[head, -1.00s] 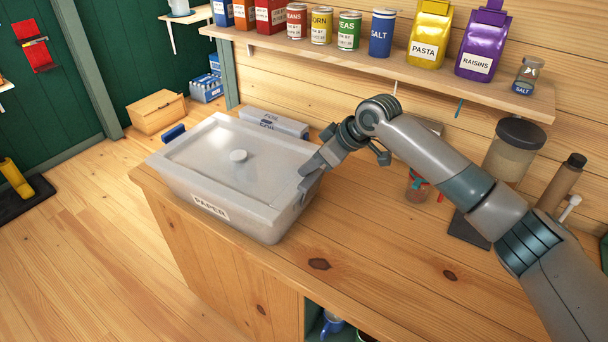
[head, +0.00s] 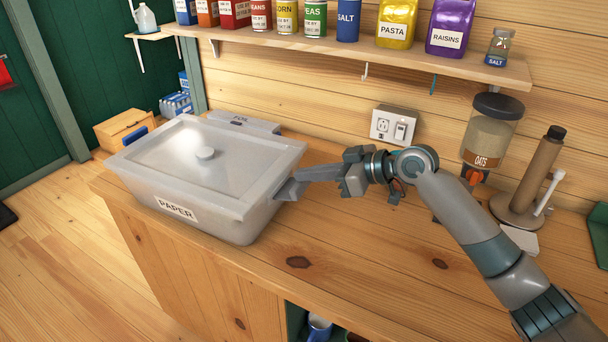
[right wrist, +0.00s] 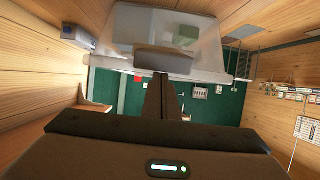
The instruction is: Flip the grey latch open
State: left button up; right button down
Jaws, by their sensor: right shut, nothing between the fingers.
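A translucent grey-white box labelled PAPER (head: 240,222) stands on the wooden counter, its lid (head: 165,150) on top. The grey latch (head: 289,189) is at the box's right end and juts outward from the wall below the rim. In the right wrist view it is a grey block (right wrist: 165,61) against the box end. A blue latch (head: 137,136) is at the box's left end. My right gripper (head: 303,174) is shut and empty, its fingertips right by the grey latch; I cannot tell whether they touch. My left gripper is not in view.
A wall shelf (head: 350,60) with tins and bags runs above the counter. A foil box (head: 240,123) lies behind the box. The front counter is clear.

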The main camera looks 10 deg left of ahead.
jog(key=shift+a, duration=0.25)
jog(key=shift+w+a+f, duration=0.15)
jog(key=shift+w+a, duration=0.05)
jog(key=shift+a, duration=0.35)
dwell(0.4)
